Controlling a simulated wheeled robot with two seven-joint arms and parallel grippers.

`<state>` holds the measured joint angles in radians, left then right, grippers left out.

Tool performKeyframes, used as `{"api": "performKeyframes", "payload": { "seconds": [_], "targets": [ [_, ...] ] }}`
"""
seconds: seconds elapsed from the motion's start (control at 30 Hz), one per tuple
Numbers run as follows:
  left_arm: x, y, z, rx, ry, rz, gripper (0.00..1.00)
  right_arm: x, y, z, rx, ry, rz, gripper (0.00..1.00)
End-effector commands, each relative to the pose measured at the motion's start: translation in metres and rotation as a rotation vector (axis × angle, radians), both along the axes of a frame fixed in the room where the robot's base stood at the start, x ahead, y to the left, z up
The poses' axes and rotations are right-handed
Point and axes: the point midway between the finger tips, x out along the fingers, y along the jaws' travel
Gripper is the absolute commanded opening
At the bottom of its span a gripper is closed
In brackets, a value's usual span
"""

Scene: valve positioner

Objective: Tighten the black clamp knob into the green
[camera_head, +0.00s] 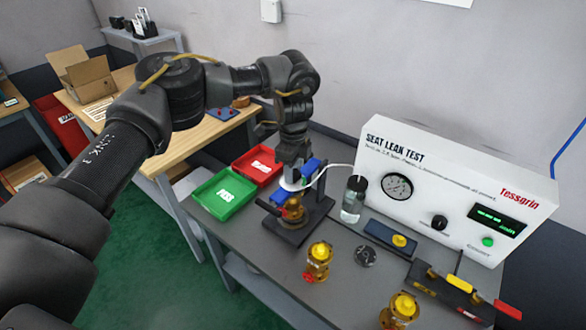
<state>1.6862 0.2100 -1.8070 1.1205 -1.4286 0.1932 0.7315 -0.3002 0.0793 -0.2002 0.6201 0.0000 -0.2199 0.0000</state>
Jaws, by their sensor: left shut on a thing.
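A clamp fixture with a dark base plate (315,214) stands on the grey bench. Its blue parts (312,166) show beside the gripper, and a brass valve (294,211) sits upright in it. My left gripper (291,168) comes down from above onto the top of this fixture and is shut on the black clamp knob there. The knob itself is hidden by the dark fingers and cannot be made out apart from them. My right gripper is out of view.
A green tray (222,203) and a red tray (268,178) lie left of the fixture. A clear jar (353,202) stands close on the right, before the white leak tester (400,155). Brass valves (318,262) stand in front. A white tube runs beside the gripper.

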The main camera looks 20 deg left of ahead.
Motion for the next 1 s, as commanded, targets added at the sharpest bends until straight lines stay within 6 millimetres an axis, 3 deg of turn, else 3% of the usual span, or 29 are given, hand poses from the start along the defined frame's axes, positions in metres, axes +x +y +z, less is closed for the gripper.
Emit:
{"api": "performKeyframes", "payload": {
  "seconds": [1.0],
  "targets": [
    [-0.0002, -0.0006, 0.0, -0.002, 0.001, -0.965, 0.16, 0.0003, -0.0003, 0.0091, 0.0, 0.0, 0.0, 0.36]
  ]
}}
